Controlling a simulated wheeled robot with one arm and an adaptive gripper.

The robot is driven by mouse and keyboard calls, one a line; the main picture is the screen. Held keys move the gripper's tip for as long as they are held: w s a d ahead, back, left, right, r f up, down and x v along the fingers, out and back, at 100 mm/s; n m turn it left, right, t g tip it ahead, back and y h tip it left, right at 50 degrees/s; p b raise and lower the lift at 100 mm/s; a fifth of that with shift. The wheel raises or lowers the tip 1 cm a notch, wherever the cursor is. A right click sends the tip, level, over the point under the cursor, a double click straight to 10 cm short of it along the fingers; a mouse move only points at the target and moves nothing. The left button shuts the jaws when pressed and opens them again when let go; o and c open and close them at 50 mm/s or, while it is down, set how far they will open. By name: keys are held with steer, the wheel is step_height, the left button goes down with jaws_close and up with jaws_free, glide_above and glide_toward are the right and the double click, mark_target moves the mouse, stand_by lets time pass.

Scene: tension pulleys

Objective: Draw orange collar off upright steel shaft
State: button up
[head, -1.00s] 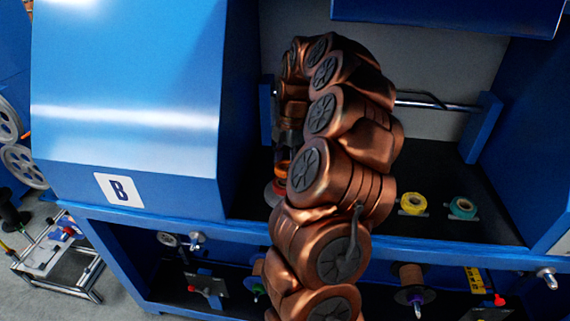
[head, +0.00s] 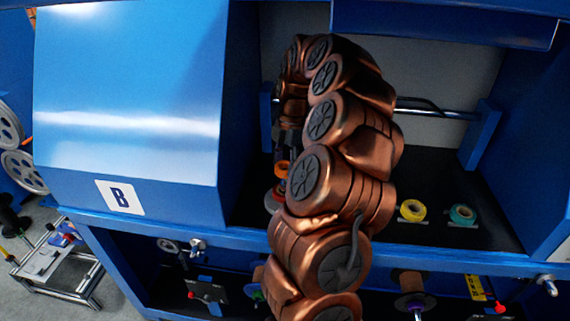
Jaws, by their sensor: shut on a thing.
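The orange collar (head: 281,169) shows as a small patch just below my gripper (head: 287,148), left of my copper arm in the head view. My gripper is a dark shape pointing down, shut on the orange collar; its fingertips are small and partly hidden by my arm. A red-orange piece (head: 279,188) and a pale grey round base (head: 272,203) show below the collar. The upright steel shaft cannot be made out. I cannot tell how far the collar sits along it.
A yellow ring (head: 412,210) and a teal ring (head: 462,215) sit on the dark shelf to the right. A horizontal steel bar (head: 440,112) runs behind. A blue housing marked B (head: 130,110) stands close on the left, and a blue overhang (head: 445,22) is above.

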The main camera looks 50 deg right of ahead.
steer(key=shift+r+p, duration=0.55)
steer(key=shift+r, duration=1.45)
steer(key=shift+a, duration=0.1)
